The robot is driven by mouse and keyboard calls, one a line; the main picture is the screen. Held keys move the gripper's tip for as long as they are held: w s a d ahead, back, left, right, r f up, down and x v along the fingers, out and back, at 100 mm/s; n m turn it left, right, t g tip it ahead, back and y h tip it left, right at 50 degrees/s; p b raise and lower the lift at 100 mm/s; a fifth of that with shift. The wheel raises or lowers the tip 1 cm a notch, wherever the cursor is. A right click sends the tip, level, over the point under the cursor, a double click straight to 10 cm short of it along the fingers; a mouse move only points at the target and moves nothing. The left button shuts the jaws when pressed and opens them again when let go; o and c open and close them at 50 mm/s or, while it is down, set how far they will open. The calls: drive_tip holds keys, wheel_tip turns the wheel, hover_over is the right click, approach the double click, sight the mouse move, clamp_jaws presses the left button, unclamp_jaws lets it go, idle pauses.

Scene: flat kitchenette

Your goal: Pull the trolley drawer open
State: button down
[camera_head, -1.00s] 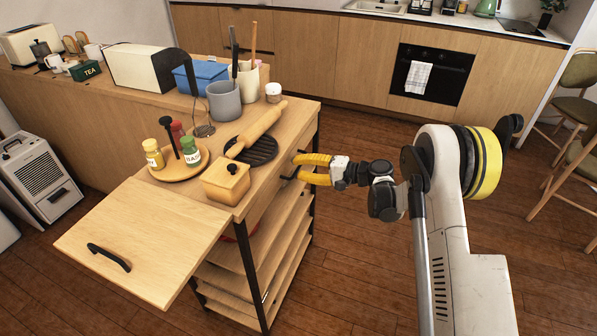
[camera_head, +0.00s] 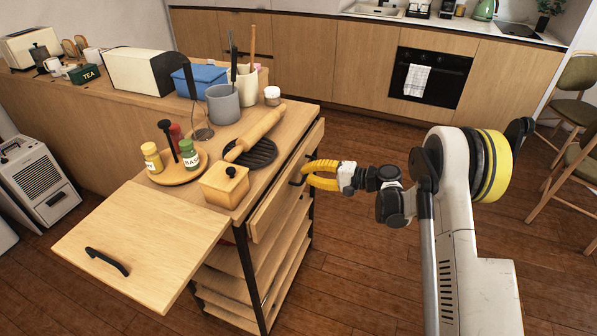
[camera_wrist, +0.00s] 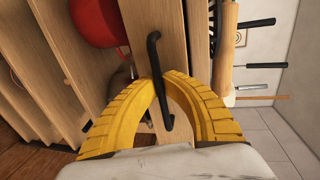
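The trolley (camera_head: 225,237) stands left of centre in the head view, its wooden drawer (camera_head: 275,203) standing out a little from under the top. The drawer front (camera_wrist: 174,30) fills the upper middle of the wrist view, with a black bar handle (camera_wrist: 154,48) on it. My gripper (camera_head: 306,174) has its yellow fingers curved together at the handle. In the wrist view the fingertips (camera_wrist: 163,80) close in on the handle from both sides. The drawer's inside is mostly hidden.
The trolley top holds a rolling pin (camera_head: 255,131), a wooden box (camera_head: 224,187) and a spice tray (camera_head: 178,176). A hinged leaf (camera_head: 150,240) extends at the left. Shelves (camera_head: 262,285) lie below the drawer. The floor (camera_head: 350,275) right of the trolley is clear.

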drive_tip(key=f+v, duration=0.3)
drive_tip(key=v, duration=1.2)
drive_tip(key=shift+d, duration=0.5)
drive_tip(key=c, duration=1.5)
unclamp_jaws()
drive_tip(key=shift+s, duration=0.1)
drive_tip(key=shift+c, duration=0.2)
drive_tip(key=shift+f, duration=0.1)
drive_tip(key=v, duration=1.2)
